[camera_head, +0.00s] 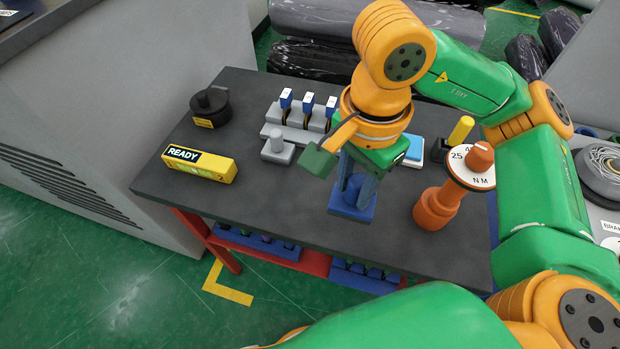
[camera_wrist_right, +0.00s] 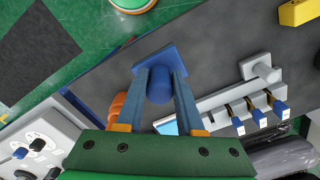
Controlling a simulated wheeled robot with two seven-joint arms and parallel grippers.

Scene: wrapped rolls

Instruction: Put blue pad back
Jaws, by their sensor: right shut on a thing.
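The blue pad (camera_head: 350,212) is a square plate with a round blue knob, seen over the front middle of the dark table (camera_head: 260,200). My right gripper (camera_head: 354,188) points down with its two fingers on either side of the knob, shut on it. In the right wrist view the blue pad (camera_wrist_right: 174,56) shows beyond the fingertips (camera_wrist_right: 160,84), its plate turned at an angle. I cannot tell whether the plate touches the table. My left gripper is not in view.
A grey knobbed block (camera_head: 278,153) stands by a grey rack (camera_head: 296,131) with blue-topped pieces. A yellow READY box (camera_head: 200,165) and black round object (camera_head: 211,106) are left. An orange dial tool (camera_head: 437,208) stands right; a yellow-knobbed black block (camera_head: 437,156) is behind it.

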